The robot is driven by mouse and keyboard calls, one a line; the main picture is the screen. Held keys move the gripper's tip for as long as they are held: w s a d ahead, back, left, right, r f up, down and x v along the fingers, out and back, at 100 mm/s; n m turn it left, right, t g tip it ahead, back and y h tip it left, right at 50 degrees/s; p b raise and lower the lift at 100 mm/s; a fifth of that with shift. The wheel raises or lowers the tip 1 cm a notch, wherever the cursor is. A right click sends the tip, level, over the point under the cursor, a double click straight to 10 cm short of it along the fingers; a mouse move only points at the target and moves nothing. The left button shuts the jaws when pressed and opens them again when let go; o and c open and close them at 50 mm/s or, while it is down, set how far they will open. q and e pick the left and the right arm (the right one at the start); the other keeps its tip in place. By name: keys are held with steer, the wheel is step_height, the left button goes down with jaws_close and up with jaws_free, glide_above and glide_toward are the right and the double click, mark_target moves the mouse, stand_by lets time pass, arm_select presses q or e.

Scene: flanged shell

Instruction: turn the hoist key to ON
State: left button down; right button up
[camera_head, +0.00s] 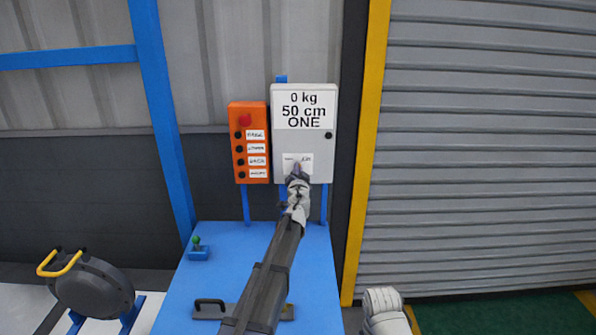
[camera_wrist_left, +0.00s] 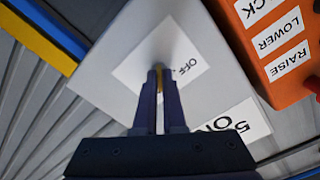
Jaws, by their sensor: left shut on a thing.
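The white hoist box (camera_head: 317,150) hangs at the back with a sign reading 0 kg, 50 cm, ONE. A pale label (camera_head: 291,157) sits low on its front, and its small print is hard to read there. My left gripper (camera_head: 297,170) reaches up to this label and covers the key in the head view. In the left wrist view, my left gripper (camera_wrist_left: 158,88) is shut on the brass-coloured key (camera_wrist_left: 159,78), in front of the label (camera_wrist_left: 137,72). The word OFF (camera_wrist_left: 189,64) shows beside the fingers. Which way the key points is unclear. My right gripper is not in view.
An orange button box (camera_head: 236,111) with a red knob and several labelled buttons hangs close on the left. A blue table (camera_head: 210,275) lies below, with a green-knobbed switch (camera_head: 197,248) and a handled plate (camera_head: 209,310). A yellow post (camera_head: 363,190) and a shutter (camera_head: 480,150) are right.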

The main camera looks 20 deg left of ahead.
arm_select(q)
steer(key=shift+m, duration=0.6)
steer(key=c, duration=1)
jaws_free()
steer(key=v, duration=0.7)
steer(key=shift+s, duration=0.4)
steer(key=shift+d, duration=0.15)
